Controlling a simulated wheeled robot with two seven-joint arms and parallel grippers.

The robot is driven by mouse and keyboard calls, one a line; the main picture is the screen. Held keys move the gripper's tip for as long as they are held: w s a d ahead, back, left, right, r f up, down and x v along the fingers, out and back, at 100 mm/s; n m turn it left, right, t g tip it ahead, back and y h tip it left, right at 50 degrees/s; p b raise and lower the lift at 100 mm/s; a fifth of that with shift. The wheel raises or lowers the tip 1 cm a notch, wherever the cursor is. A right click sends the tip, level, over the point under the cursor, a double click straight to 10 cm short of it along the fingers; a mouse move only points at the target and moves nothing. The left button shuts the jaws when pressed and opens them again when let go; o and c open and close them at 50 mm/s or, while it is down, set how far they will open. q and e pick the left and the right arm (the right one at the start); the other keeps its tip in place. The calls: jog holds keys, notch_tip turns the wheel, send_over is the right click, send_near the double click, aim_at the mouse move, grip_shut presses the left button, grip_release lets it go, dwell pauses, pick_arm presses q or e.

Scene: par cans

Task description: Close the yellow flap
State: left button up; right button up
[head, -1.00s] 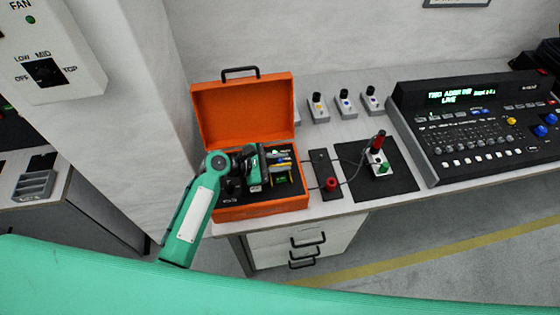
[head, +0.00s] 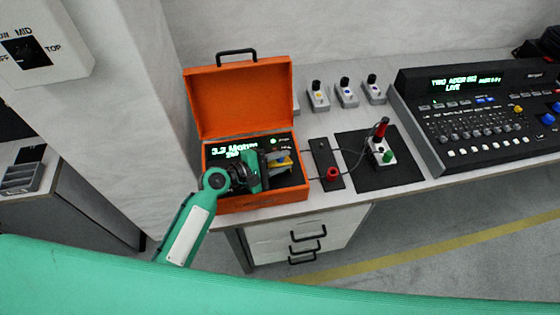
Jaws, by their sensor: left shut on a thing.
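An open orange case (head: 240,90) stands on the bench, its lid tipped up at the back. Inside it is a dark panel with a lit display (head: 234,150) reading about "3.2 Mohm". The yellow flap (head: 283,164) shows at the right side of the panel, partly hidden by my gripper. My left gripper (head: 276,160) reaches into the case from the left and is shut at the yellow flap. The fingertips and exact contact are small and partly hidden. My right gripper is not in view.
Right of the case lies a narrow black plate with a red knob (head: 332,174), then a black mat (head: 402,172) with a small cabled box. Several small switch boxes (head: 347,93) stand behind. A mixing console (head: 480,122) fills the right. A wall pillar is left.

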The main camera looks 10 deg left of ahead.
pick_arm(q)
jog(key=shift+t, duration=0.3)
jog(key=o, duration=0.8)
jog(key=shift+s, duration=0.1)
jog(key=shift+s+a+f+b, duration=0.1)
jog(key=shift+s+a+b, duration=0.1)
jog(key=shift+b, duration=0.1)
jog(key=b+v, duration=0.3)
jog(key=v, duration=0.9)
jog(key=shift+a, duration=0.2)
jog(key=shift+s+a+r, duration=0.2)
jog(key=shift+a+r, duration=0.05)
jog(key=shift+a, duration=0.1)
jog(key=shift+o, duration=0.2)
